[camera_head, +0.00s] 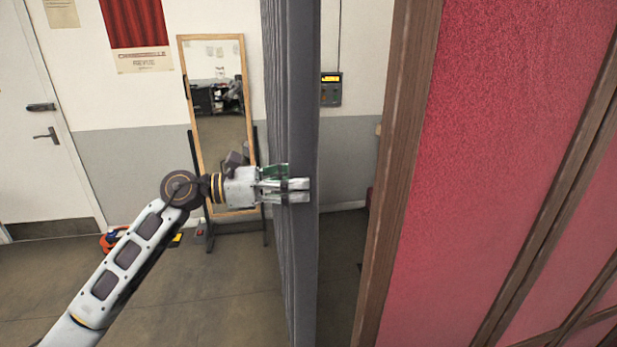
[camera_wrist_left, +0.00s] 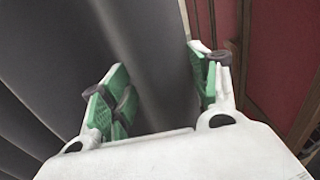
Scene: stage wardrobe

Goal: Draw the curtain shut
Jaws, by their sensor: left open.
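The dark grey curtain (camera_head: 303,100) hangs in folds from above the picture to its lower edge, in the middle of the head view. Its front edge faces me, beside a gap before the red panel. My left gripper (camera_head: 298,190) reaches in from the left at the curtain's front edge. In the left wrist view, the open green-padded fingers (camera_wrist_left: 163,75) stand on either side of one fold of the curtain (camera_wrist_left: 60,50). The fold lies between them. I cannot tell whether a pad touches the cloth. My right gripper is not in view.
A red panel (camera_head: 500,130) with brown wooden framing fills the right side. A wood-framed mirror (camera_head: 222,140) stands behind my left gripper. A door (camera_head: 35,150) is at the far left. A small wall box (camera_head: 331,89) shows through the gap. Floor at lower left is mostly clear.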

